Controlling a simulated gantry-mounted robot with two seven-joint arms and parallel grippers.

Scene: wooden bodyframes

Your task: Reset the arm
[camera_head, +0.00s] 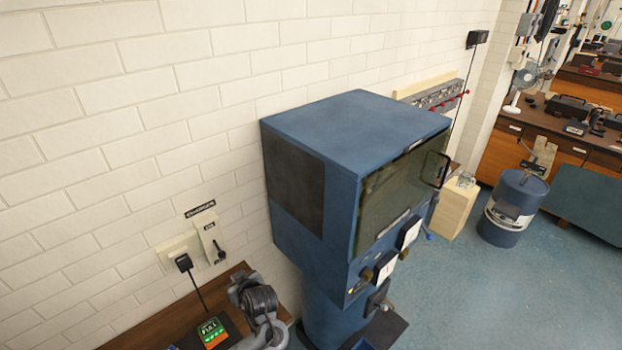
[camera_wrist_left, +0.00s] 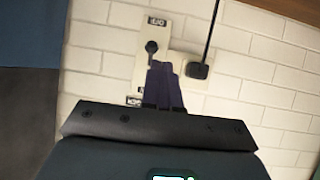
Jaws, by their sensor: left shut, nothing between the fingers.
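A cream switch plate (camera_head: 209,236) is on the brick wall, left of the blue cabinet. Its black lever (camera_head: 220,253) hangs with the knob low. The left wrist view shows the plate (camera_wrist_left: 145,30) upside down, the lever knob (camera_wrist_left: 152,46) on the side of an inverted OFF label. My left gripper (camera_wrist_left: 163,68) is shut and empty; its dark fingers overlap the plate beside the lever in that view, and contact cannot be told. A grey and black jointed arm (camera_head: 258,302) shows at the bottom of the head view; whether it is mine is unclear. My right gripper is not in view.
A black plug (camera_head: 183,262) sits beside the plate, its cable running to a box with a green-lit display (camera_head: 212,332) on a wooden bench (camera_head: 130,341). The tall blue cabinet (camera_head: 350,130) stands close on the right. Open floor (camera_head: 500,290) lies beyond it.

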